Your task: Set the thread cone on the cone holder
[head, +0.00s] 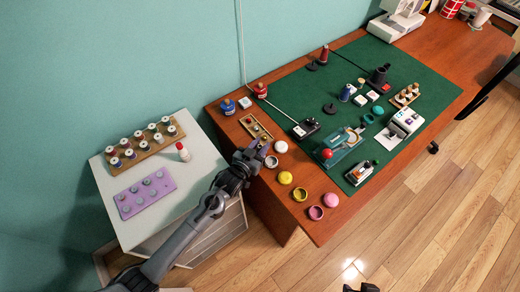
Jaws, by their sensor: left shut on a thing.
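A dark red cone (324,54), which looks like the thread cone, stands upright at the back edge of the green mat. A black round piece (312,66) lies beside it, and a black upright piece on a base (379,74) stands farther right; I cannot tell which is the cone holder. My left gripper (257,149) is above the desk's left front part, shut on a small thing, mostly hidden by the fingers. It is well apart from the red cone. Dark parts at the bottom edge, perhaps my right gripper (360,288), are cut off.
The green mat (290,88) holds several sewing items, including a teal device (345,145) with a red knob. Yellow and pink round pieces lie at the desk's front left. A white cabinet (200,172) at left bears spool racks and a small red-and-white bottle-like piece (183,152).

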